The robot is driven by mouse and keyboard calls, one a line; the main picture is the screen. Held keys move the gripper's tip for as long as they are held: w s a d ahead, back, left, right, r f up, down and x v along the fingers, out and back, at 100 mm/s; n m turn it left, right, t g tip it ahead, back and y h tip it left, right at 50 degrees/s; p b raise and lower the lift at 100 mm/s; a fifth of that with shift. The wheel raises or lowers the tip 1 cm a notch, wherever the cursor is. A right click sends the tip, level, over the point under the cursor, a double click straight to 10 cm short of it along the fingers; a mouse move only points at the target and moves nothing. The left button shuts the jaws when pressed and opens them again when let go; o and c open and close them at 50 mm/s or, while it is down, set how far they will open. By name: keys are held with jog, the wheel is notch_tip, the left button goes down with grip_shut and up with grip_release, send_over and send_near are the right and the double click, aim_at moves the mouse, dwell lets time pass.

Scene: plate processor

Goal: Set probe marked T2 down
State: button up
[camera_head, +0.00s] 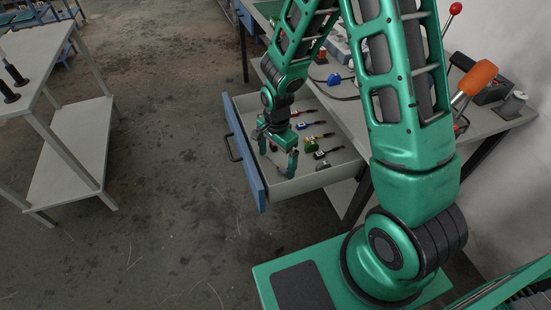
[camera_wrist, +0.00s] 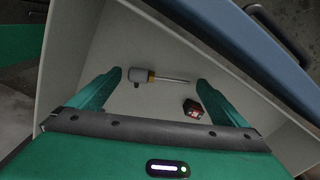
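The drawer (camera_head: 329,176) is pulled out, and my gripper (camera_head: 277,156) is low inside it near the blue front. My gripper is open, with its two green fingers wide apart and nothing held between them. A small dark object with a reddish face (camera_wrist: 193,108) lies nearer the right finger.
The drawer's blue front (camera_head: 246,165) bears a dark handle (camera_head: 232,147). A grey table (camera_head: 35,60) stands at left.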

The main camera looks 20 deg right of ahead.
aim_at(276, 164)
notch_tip(276, 164, up, 12)
jog(key=shift+r, duration=0.15)
dwell(0.7)
jog(key=s+d+r+n, duration=0.2)
jog(key=s+d+r, duration=0.3)
jog(key=d, duration=0.2)
jog(key=s+d+r+n, duration=0.2)
jog(key=s+d+r, duration=0.35)
jog(key=d, duration=0.25)
jog(key=s+d+r+n, duration=0.1)
jog(key=s+d, duration=0.1)
jog(key=s, duration=0.5)
jog(key=s+d+r+n, duration=0.2)
jog(key=s, duration=0.5)
jog(key=shift+s+d, duration=0.4)
